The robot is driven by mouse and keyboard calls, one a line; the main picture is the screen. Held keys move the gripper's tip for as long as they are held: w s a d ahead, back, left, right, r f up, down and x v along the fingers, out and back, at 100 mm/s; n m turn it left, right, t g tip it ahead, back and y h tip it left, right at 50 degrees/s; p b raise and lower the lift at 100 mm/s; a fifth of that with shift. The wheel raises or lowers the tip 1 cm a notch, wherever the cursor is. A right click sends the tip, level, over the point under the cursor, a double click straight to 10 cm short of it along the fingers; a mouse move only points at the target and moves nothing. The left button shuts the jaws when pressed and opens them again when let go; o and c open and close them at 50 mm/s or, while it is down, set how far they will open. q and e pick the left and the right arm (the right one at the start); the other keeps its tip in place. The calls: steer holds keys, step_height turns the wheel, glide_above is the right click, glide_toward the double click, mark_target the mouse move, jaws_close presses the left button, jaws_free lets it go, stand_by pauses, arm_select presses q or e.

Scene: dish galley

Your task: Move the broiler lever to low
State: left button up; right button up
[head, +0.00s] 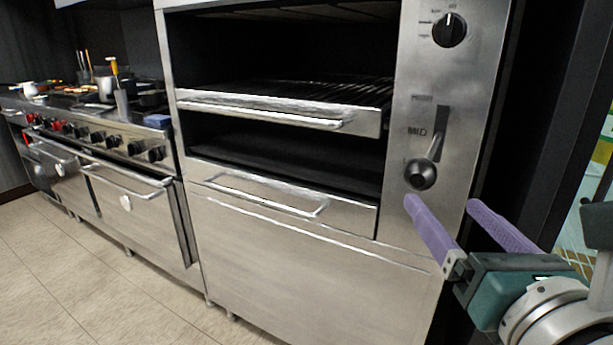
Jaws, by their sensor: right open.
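The broiler (290,210) is a tall stainless steel unit with two dark open bays. My left gripper is not in view.
A black knob (449,30) is above the lever on the same panel. A wire rack with a handle (270,110) fills the upper bay. A range with knobs and pans (120,185) stands to the left. The tiled floor (60,270) at lower left is clear.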

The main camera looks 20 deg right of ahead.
mark_target(426, 183)
steer(key=x, duration=0.9)
steer(key=shift+d+p, duration=0.2)
steer(key=shift+p, duration=0.2)
steer(key=shift+c, duration=0.2)
steer(key=shift+a, duration=0.1)
jaws_close()
